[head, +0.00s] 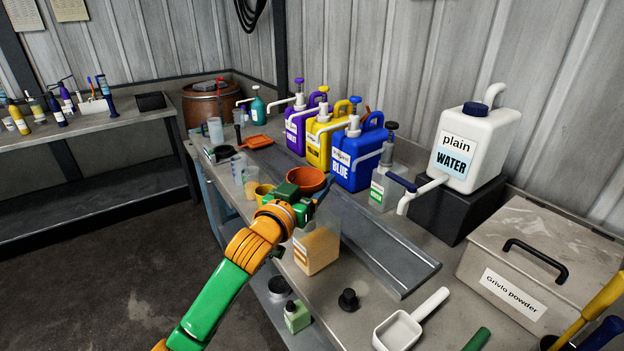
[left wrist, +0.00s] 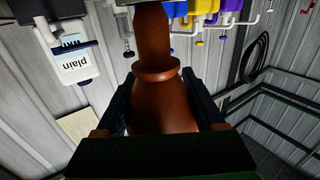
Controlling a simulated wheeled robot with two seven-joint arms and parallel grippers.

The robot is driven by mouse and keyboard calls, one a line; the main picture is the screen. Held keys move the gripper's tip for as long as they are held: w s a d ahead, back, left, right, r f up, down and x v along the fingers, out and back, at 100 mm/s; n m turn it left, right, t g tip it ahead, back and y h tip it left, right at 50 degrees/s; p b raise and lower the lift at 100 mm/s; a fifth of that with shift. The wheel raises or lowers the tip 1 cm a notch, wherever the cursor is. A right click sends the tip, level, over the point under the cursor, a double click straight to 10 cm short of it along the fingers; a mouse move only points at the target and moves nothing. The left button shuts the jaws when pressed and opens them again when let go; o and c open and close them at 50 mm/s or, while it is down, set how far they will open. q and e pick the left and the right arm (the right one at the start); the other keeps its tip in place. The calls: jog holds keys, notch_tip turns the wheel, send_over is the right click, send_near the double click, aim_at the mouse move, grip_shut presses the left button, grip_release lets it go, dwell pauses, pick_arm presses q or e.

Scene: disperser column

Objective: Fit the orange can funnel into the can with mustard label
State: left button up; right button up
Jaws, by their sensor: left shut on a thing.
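The orange funnel (head: 308,181) is in my left gripper (head: 300,203), its wide mouth facing up in the head view. In the left wrist view the funnel (left wrist: 160,97) lies between the two dark fingers (left wrist: 165,105), its collar and narrow spout beyond them. My left gripper is shut on it. A squarish, clear-sided can (head: 319,247) with tan contents and a mustard-coloured label stands on the bench below and in front of the gripper. The gripper and wrist hide the can's top, so I cannot tell how the spout stands to its opening. My right gripper is not in view.
A metal tray (head: 385,245) runs along the bench behind the can. Blue (head: 357,155), yellow (head: 325,138) and purple (head: 297,128) pump jugs and a white water jug (head: 478,150) stand behind. A black cap (head: 348,300) and white scoop (head: 405,325) lie in front.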

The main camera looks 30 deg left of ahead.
pick_arm(q)
jog(key=shift+f, duration=0.3)
jog(key=shift+f, duration=0.1)
jog(key=shift+f+b, duration=0.45)
jog(key=shift+f, duration=0.15)
dwell(0.3)
jog(key=shift+f+b, duration=0.3)
jog(key=shift+f, duration=0.3)
jog(key=shift+f, duration=0.3)
